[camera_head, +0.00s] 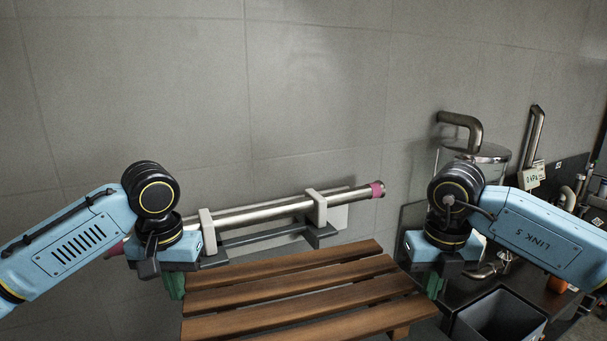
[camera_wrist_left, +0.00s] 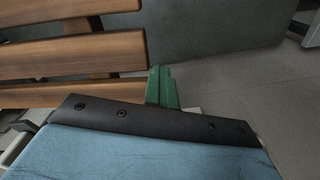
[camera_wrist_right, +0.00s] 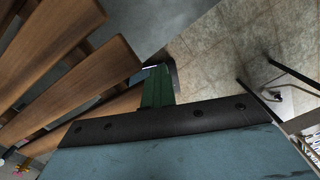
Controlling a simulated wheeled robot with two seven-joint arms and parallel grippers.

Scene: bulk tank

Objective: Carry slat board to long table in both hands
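The slat board (camera_head: 290,284), brown wooden slats with gaps, lies between my two grippers at the bottom middle of the head view. Its slats also show in the left wrist view (camera_wrist_left: 70,65) and in the right wrist view (camera_wrist_right: 75,80). My left gripper (camera_head: 175,285) has its green fingers right at the board's left end. My right gripper (camera_head: 434,285) has its green fingers right at the right end. Each wrist view shows green fingers beside a slat end; whether they clamp the board is not clear. What bears the board is hidden. I cannot make out a long table.
A metal tube with pink ends (camera_head: 290,207) rests in pale brackets along the grey wall behind the board. At the right are a steel vessel (camera_head: 475,150), pipes, a gauge tag (camera_head: 531,177) and an open dark bin (camera_head: 500,318). Open floor shows in the left wrist view (camera_wrist_left: 270,95).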

